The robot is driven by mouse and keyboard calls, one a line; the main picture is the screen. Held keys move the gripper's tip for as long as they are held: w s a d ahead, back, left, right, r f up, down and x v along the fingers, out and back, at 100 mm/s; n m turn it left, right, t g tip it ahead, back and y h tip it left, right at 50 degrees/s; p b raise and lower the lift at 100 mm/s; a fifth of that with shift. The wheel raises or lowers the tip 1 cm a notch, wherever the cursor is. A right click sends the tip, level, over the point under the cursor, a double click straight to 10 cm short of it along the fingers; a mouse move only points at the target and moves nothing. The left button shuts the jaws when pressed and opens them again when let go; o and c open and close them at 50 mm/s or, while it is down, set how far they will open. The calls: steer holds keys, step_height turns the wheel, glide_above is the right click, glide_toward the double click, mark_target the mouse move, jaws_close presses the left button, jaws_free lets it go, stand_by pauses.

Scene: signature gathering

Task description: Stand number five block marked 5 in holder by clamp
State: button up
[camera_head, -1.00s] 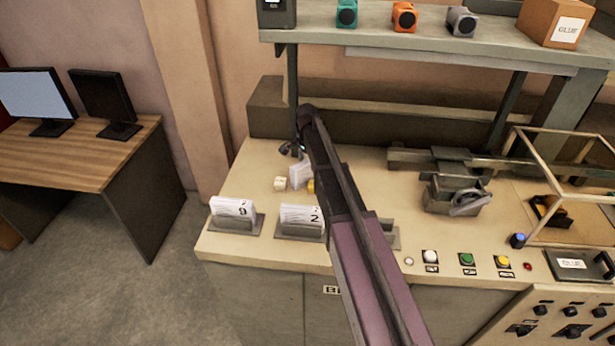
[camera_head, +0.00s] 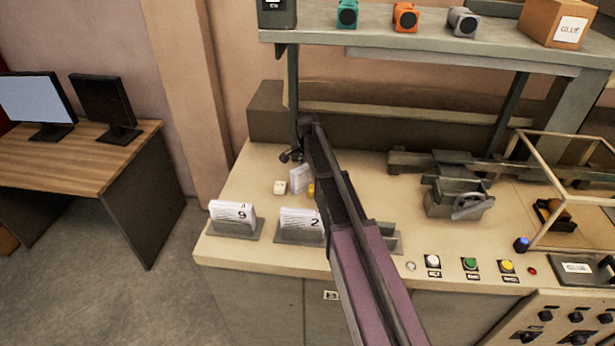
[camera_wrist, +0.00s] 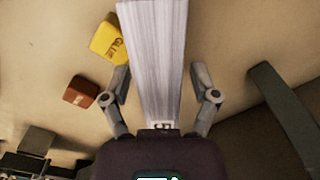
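My gripper (camera_wrist: 158,82) has a finger on each side of the block. Whether both fingers press on it, I cannot tell. In the head view my gripper (camera_head: 291,155) is just above and beside the block. The front holders carry a block marked 9 (camera_head: 232,212) and one marked 2 (camera_head: 301,221). A third holder (camera_head: 388,238) is partly hidden by my arm.
A clamp-like vise (camera_head: 455,195) stands to the right. A shelf (camera_head: 420,45) overhangs the back.

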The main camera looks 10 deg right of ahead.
jaws_close()
step_height(320, 180, up, 10)
steer(key=p, duration=1)
stand_by(0.9)
